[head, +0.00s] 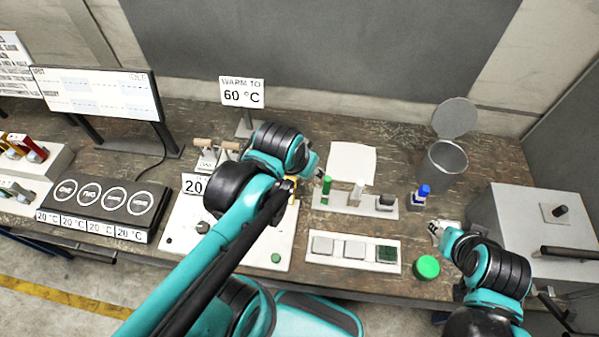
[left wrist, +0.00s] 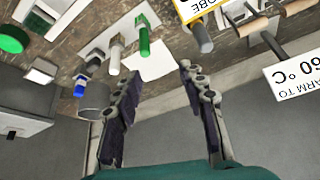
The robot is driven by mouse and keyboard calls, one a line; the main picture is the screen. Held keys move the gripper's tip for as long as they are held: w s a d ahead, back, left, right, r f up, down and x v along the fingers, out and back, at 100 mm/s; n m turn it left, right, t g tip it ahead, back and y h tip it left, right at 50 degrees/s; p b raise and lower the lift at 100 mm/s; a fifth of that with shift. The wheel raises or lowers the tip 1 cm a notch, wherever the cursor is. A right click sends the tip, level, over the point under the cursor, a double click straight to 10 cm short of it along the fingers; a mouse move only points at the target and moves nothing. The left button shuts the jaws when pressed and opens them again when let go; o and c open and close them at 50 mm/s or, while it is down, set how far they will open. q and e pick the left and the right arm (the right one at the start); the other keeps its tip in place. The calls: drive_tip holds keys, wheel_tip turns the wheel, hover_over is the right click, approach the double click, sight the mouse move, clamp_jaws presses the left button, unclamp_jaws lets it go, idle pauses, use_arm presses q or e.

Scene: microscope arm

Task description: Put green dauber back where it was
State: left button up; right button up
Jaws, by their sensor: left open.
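The green dauber (head: 326,189) stands upright at the left end of a white rack (head: 340,199), beside a white dauber (head: 358,189). It also shows in the left wrist view (left wrist: 144,40), apart from my fingers. My left gripper (left wrist: 162,72) is open and empty, with its fingers spread. In the head view it is just left of the green dauber, partly hidden by its own arm. My right gripper (head: 437,230) is at the right, near a round green piece (head: 427,267); its jaws are too small to judge.
A blue dauber (head: 423,193) stands apart, right of the rack. A strip with three square pads (head: 314,256) lies in front. An open bin (head: 446,165) and a grey box (head: 535,225) are at the right. A "WARM TO 60 °C" sign (head: 242,93) stands behind my left arm.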

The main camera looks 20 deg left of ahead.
use_arm(q)
drive_tip(key=shift+s+a+n+t, duration=0.2)
drive_tip(key=shift+s+a+t, duration=0.05)
drive_tip(key=shift+s+t, duration=0.25)
drive_tip(key=shift+s+a+n+t, duration=0.2)
drive_tip(key=shift+s+t, duration=0.2)
drive_tip(key=shift+s, duration=0.2)
wheel_tip(320, 180, down, 14)
drive_tip(key=b, duration=1.4)
